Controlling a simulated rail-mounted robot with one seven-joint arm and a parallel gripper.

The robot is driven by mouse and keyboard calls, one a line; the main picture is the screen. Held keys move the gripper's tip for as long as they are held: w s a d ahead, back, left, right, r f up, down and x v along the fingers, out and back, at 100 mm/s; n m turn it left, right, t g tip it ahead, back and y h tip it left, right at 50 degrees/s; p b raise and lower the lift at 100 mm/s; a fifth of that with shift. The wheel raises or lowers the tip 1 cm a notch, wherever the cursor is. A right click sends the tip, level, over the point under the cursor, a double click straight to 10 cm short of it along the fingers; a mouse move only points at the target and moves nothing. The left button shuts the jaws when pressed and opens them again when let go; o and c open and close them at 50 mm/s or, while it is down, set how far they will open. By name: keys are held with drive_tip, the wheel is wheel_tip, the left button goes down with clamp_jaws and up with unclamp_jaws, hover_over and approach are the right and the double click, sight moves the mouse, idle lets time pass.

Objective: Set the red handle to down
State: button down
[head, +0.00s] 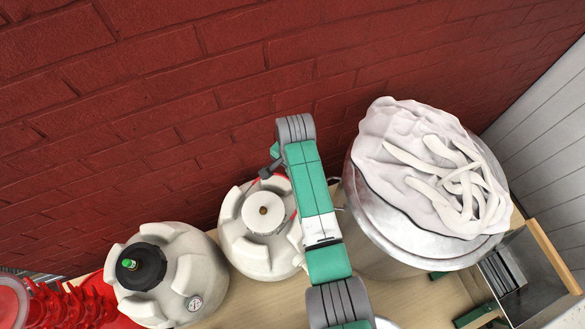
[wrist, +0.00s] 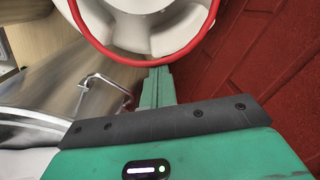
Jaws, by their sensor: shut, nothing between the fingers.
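In the wrist view, a thin red curved loop (wrist: 140,62) crosses the top of the picture in front of a pale keg. A small red piece (wrist: 128,100) shows by a bent metal tube (wrist: 100,82), partly hidden behind my gripper. I cannot tell for certain which red part is the handle, or its position. My gripper (wrist: 159,72) is shut and empty, its green tip close to the bottom of the red loop; I cannot tell if they touch. In the head view, a thin red line (head: 252,184) shows by the middle keg (head: 237,232), partly behind my arm.
A large metal pot (head: 375,215) with a pale crumpled cover (head: 410,150) stands right of my arm. Another keg (head: 185,265) with a black top stands left. Red items (head: 85,305) lie far left. A metal box (head: 540,275) is at right. The brick wall (head: 150,100) is close behind.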

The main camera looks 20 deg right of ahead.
drive_tip(key=shift+a+r+p, duration=0.15)
drive_tip(key=shift+r+p, duration=0.55)
wheel_tip(320, 180, up, 9)
drive_tip(key=w+d, duration=0.1)
drive_tip(key=d, duration=0.1)
drive_tip(key=shift+d+b, duration=0.2)
drive_tip(key=shift+b, duration=0.25)
